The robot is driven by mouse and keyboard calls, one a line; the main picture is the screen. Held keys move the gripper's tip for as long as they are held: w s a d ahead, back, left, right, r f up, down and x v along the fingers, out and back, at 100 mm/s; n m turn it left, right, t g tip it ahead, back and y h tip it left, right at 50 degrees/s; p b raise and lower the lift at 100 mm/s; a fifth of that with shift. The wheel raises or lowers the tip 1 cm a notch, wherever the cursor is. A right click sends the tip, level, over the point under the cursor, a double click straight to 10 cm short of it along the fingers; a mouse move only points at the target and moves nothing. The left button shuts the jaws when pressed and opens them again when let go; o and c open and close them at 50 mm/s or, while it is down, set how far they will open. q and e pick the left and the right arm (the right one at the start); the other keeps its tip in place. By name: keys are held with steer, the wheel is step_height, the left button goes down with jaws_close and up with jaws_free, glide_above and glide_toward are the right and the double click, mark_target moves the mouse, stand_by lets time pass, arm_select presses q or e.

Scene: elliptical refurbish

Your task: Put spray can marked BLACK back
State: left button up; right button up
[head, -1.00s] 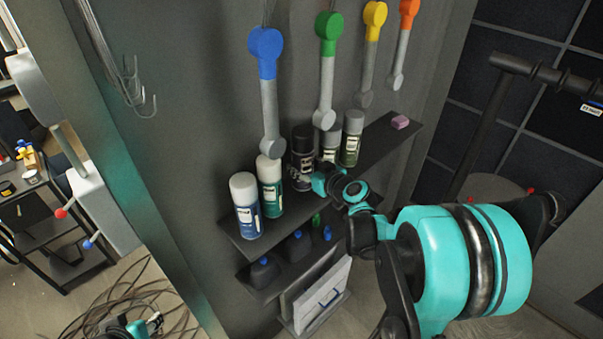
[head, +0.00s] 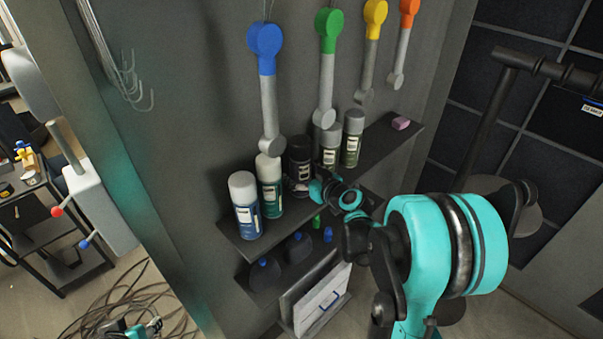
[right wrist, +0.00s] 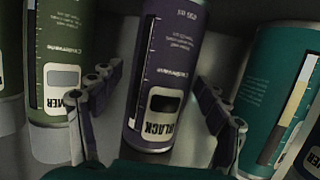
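The spray can marked BLACK (head: 299,160), dark purple-black, stands on the upper shelf (head: 278,231) between a teal can (head: 270,188) and a grey-topped can (head: 330,150). Its BLACK label shows in the right wrist view (right wrist: 165,75). My right gripper (head: 318,190) is in front of its lower part. In the wrist view its two fingers (right wrist: 158,118) are spread either side of the can, with gaps to it. A teal and black part at the bottom left looks like my left gripper (head: 140,328); its fingers cannot be made out.
A blue-labelled can (head: 245,205) stands at the shelf's near end, and a dark green can (head: 351,140) stands farther along. A pink block (head: 401,123) lies at the far end. Dark blue-capped bottles (head: 265,275) stand on the lower shelf. Coloured hanging tools (head: 268,90) are above the cans.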

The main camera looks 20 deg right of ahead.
steer(key=shift+r, duration=0.15)
steer(key=shift+s+d+r, duration=0.1)
steer(key=shift+s+r, duration=0.05)
steer(key=shift+s, duration=0.2)
steer(key=p+v, duration=0.2)
steer(key=v, duration=0.9)
steer(key=s+a+f+g+y, duration=0.15)
steer(key=s+a+g, duration=0.3)
steer(key=a, duration=0.65)
steer(key=s+a+f+m+g+h, duration=0.1)
steer(key=s+a+f+g+h, duration=0.1)
steer(key=s, duration=1)
steer(key=shift+a+m+g+h, duration=0.3)
steer(key=shift+a+g+h, duration=0.15)
steer(key=shift+a+h, duration=0.25)
steer(key=shift+d, duration=0.1)
